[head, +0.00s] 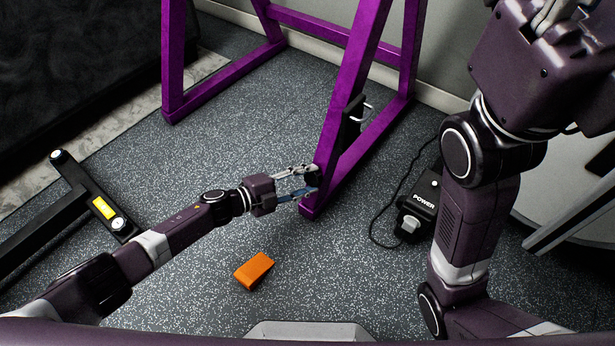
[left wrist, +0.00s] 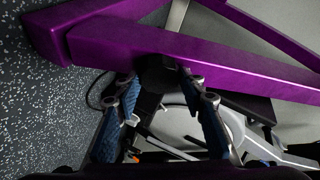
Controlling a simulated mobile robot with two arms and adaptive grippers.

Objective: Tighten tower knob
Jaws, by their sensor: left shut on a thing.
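The purple tower (head: 345,110) stands on the speckled floor in the head view. A dark round knob (left wrist: 158,75) sits on the side of a purple beam (left wrist: 200,62) in the left wrist view. My left gripper (head: 308,182) reaches the foot of the tower's near post, with its blue-padded fingers around the knob. In the left wrist view the fingertips (left wrist: 160,82) are on either side of the knob, shut on it. The knob is partly hidden by the fingers. My right gripper (head: 552,14) is raised at the top right, its fingertips cut off by the picture edge.
An orange wedge (head: 254,270) lies on the floor below my left arm. A black POWER box (head: 422,200) with a cable is right of the tower. A black bar with a yellow label (head: 103,208) is at left.

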